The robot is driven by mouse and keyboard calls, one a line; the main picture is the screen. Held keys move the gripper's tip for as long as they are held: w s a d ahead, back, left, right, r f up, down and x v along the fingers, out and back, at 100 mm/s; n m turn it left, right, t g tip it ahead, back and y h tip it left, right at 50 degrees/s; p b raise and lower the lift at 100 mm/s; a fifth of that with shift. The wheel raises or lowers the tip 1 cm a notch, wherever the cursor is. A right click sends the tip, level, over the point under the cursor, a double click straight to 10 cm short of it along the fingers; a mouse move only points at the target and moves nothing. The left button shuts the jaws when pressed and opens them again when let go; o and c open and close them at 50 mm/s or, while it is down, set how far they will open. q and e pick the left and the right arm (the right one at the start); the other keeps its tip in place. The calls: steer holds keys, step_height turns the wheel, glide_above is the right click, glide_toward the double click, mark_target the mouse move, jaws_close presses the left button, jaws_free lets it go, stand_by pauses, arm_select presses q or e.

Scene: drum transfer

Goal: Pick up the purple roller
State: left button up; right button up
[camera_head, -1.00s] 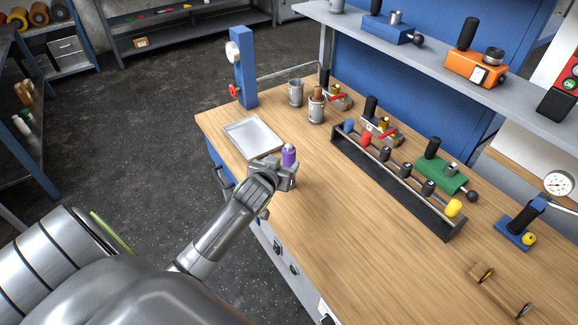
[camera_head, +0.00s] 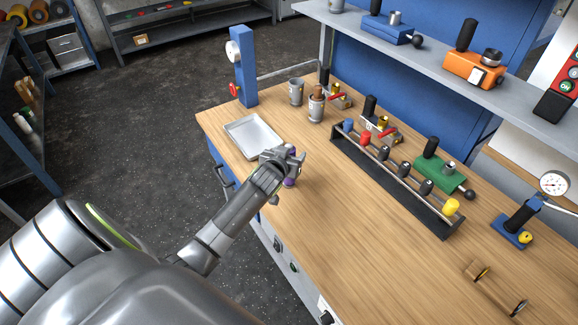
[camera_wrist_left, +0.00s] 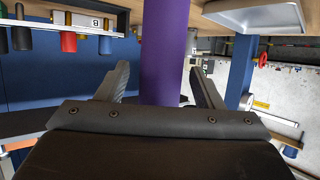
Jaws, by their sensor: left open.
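The purple roller (camera_head: 290,182) stands on the bench near its left edge, just right of the metal tray. My left gripper (camera_head: 294,155) is at the roller and hides most of it in the head view; some purple shows below the jaws. In the left wrist view the roller (camera_wrist_left: 165,50) is a broad purple column between the two open fingers of the gripper (camera_wrist_left: 162,88), with a visible gap on each side. The roller's ends are out of that view or hidden. My right gripper is not in view.
The metal tray (camera_head: 253,138) lies behind the gripper. A blue post (camera_head: 243,70) stands at the bench's far left corner. Grey cups (camera_head: 296,92) and a long black rack (camera_head: 400,185) of coloured knobs stand further right. The wood right of the gripper is clear.

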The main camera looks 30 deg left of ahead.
arm_select(q)
jaws_close()
stand_by(0.4)
